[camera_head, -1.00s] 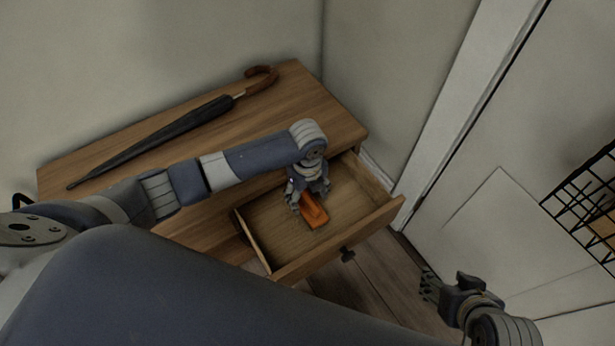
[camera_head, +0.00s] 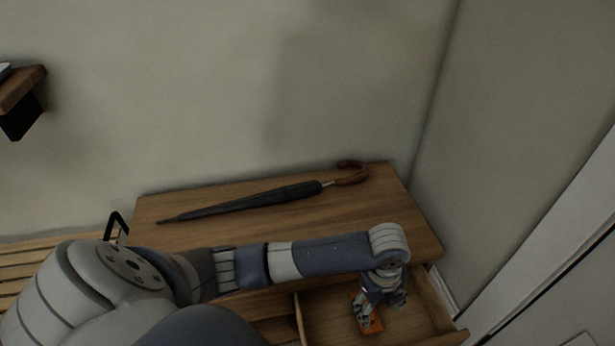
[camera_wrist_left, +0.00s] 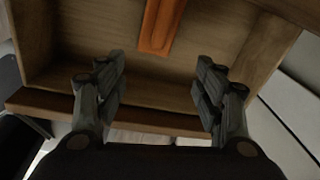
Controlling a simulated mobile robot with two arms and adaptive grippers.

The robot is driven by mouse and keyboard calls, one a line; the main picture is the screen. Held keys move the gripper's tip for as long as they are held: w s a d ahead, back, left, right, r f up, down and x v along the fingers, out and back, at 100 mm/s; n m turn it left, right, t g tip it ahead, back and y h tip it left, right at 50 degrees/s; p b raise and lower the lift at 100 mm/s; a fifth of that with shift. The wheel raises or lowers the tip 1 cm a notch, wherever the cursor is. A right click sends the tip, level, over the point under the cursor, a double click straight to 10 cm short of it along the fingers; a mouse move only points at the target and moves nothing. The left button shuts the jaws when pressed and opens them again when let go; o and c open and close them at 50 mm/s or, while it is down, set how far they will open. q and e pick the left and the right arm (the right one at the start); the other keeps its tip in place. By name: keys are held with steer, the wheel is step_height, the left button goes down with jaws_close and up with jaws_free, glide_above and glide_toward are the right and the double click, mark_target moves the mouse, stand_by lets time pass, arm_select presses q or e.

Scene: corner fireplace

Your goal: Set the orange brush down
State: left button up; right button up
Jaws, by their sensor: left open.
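The orange brush (camera_head: 372,325) lies in the open drawer (camera_head: 330,318) of the wooden table. My left gripper (camera_head: 380,297) is over the drawer and partly covers the brush in the head view. In the left wrist view the brush (camera_wrist_left: 160,25) lies on the drawer floor, beyond the fingertips. There my left gripper (camera_wrist_left: 160,82) is open, its fingers wide apart with nothing between them. My right gripper is not in view.
A black umbrella (camera_head: 265,200) with a brown hooked handle lies on the wooden table top (camera_head: 230,232). A wall stands close to the right of the table. A wooden shelf (camera_head: 22,88) is on the wall at upper left.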

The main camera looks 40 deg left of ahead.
arm_select(q)
steer(key=s+d+r+n+t+h, duration=0.1)
steer(key=s+d+n+t+h, duration=0.1)
steer(key=s+n, duration=0.75)
steer(key=s+a+r+n+t+y, duration=0.1)
steer(key=s+a+r+n+y, duration=0.1)
steer(key=s+a+n, duration=0.5)
steer(key=a+n+y, duration=0.1)
steer(key=a+n, duration=0.3)
steer(key=shift+s+r+n, duration=0.15)
steer(key=shift+s+n, duration=0.1)
steer(key=shift+n, duration=0.1)
